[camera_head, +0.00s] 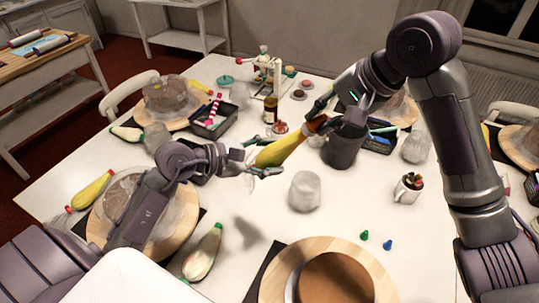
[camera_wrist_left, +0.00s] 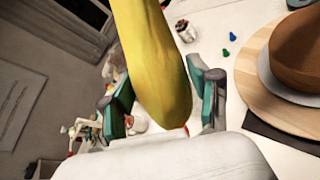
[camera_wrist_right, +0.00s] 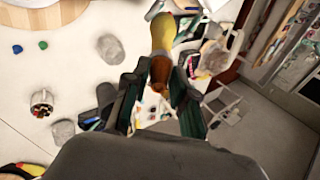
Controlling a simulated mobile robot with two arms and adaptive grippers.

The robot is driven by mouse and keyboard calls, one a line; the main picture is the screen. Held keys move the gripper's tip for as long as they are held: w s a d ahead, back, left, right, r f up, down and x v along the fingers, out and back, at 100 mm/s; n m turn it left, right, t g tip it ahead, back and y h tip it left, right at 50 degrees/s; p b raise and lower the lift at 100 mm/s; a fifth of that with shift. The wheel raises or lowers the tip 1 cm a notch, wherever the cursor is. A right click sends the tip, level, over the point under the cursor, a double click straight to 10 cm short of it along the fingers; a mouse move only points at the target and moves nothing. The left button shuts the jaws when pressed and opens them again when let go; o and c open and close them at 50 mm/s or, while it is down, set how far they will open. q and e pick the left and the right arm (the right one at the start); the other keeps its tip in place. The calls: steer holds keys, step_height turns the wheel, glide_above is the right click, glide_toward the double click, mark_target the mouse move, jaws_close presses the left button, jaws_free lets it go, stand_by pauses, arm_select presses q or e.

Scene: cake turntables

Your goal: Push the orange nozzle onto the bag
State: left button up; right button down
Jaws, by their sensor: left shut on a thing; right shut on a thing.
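The yellow piping bag (camera_head: 280,151) is held tilted above the table, its narrow end up to the right. My left gripper (camera_head: 258,168) is shut on its lower, wide part; the bag also fills the middle of the left wrist view (camera_wrist_left: 155,60). The orange nozzle (camera_head: 316,123) is at the narrow end of the bag, in line with it. My right gripper (camera_head: 322,119) is shut on the nozzle, which shows between its fingers in the right wrist view (camera_wrist_right: 160,72). Nozzle and bag look to be touching; how far one sits on the other is hidden.
A dark pot (camera_head: 343,150) stands below my right gripper. A clear glass (camera_head: 304,191) and a mug of nozzles (camera_head: 408,188) are nearby. Green (camera_head: 364,235) and blue (camera_head: 387,244) nozzles lie loose. A brown cake (camera_head: 335,280) stands in front; another bag (camera_head: 203,252) lies front left.

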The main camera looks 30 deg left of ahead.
steer(key=c, duration=0.9)
jaws_free()
steer(key=shift+o, duration=0.2)
steer(key=v, duration=1.2)
